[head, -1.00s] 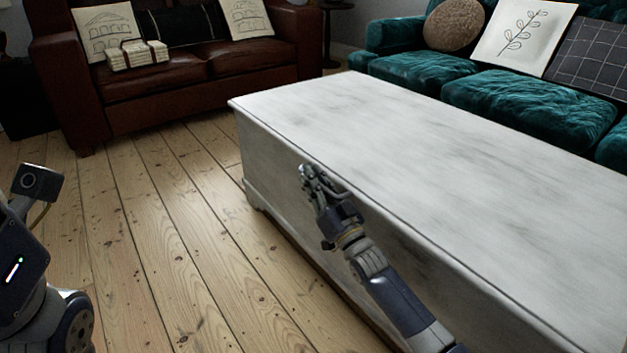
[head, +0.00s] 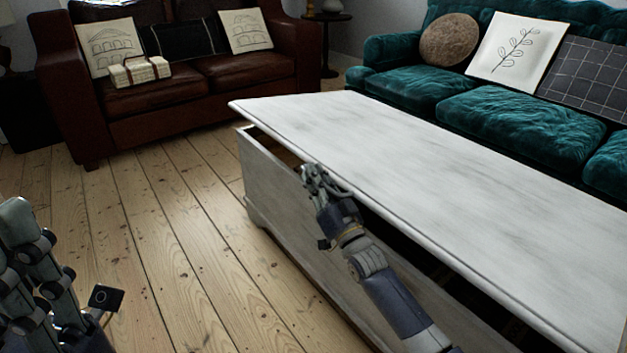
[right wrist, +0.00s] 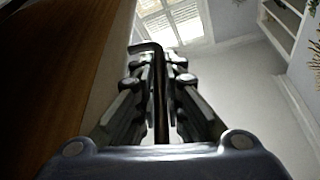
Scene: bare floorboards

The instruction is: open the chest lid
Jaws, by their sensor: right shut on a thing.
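The white, worn-looking chest (head: 285,205) stands on the floor in the middle and right of the head view. Its lid (head: 430,195) is raised a little along the near edge, and a dark gap shows between lid and front wall.
A brown leather sofa (head: 200,75) with cushions and a tied bundle (head: 140,71) stands at the back left. A teal sofa (head: 480,115) stands close behind the chest. The floorboards (head: 150,240) left of the chest are clear.

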